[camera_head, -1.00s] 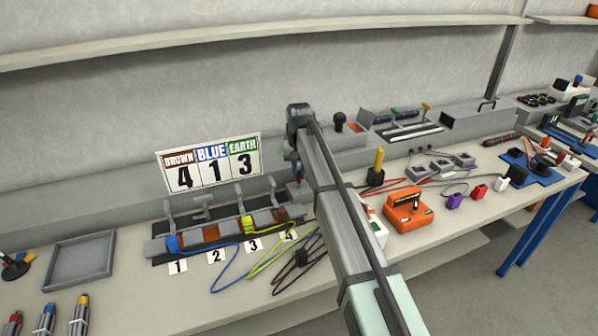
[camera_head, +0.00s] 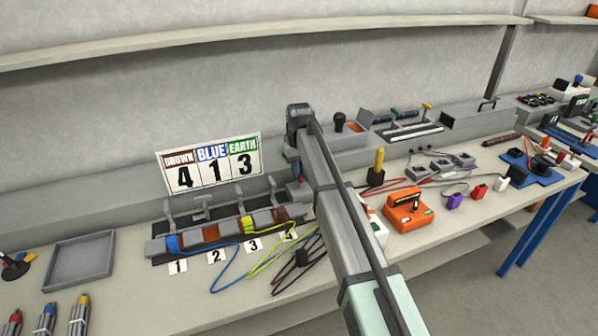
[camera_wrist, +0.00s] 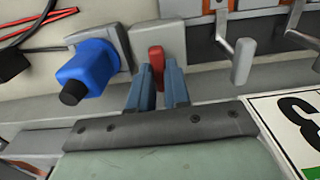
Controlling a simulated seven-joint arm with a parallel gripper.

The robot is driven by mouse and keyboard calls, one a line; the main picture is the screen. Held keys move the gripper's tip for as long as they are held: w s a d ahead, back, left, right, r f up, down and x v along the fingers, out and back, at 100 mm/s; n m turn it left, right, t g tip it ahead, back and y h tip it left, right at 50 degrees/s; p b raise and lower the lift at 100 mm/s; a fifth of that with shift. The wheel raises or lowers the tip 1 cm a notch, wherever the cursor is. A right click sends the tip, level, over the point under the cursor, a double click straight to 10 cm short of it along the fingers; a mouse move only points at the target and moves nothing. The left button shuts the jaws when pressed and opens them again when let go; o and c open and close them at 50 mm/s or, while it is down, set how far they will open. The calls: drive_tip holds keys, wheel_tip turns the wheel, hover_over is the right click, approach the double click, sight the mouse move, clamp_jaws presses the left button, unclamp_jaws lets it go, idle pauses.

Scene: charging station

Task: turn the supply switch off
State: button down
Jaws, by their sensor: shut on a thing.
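The supply switch, a small red rocker (camera_wrist: 156,54), sits on a grey plate (camera_wrist: 172,40) in the wrist view. My gripper (camera_wrist: 160,75) has its two blue-grey fingers on either side of the red rocker and is shut on it. The fingers hide the rocker's lower part. In the head view my gripper (camera_head: 296,170) reaches down at the right end of the terminal row, and my arm hides most of the switch.
The terminal block's levers (camera_wrist: 243,60) are on the other side. The number card (camera_head: 210,165) stands behind the terminals. An orange tester (camera_head: 408,210) lies right of my arm.

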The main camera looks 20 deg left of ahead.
drive_tip(key=c, duration=1.1)
unclamp_jaws()
drive_tip(key=shift+r, duration=0.15)
wheel_tip(320, 180, up, 14)
drive_tip(key=shift+f, duration=0.2)
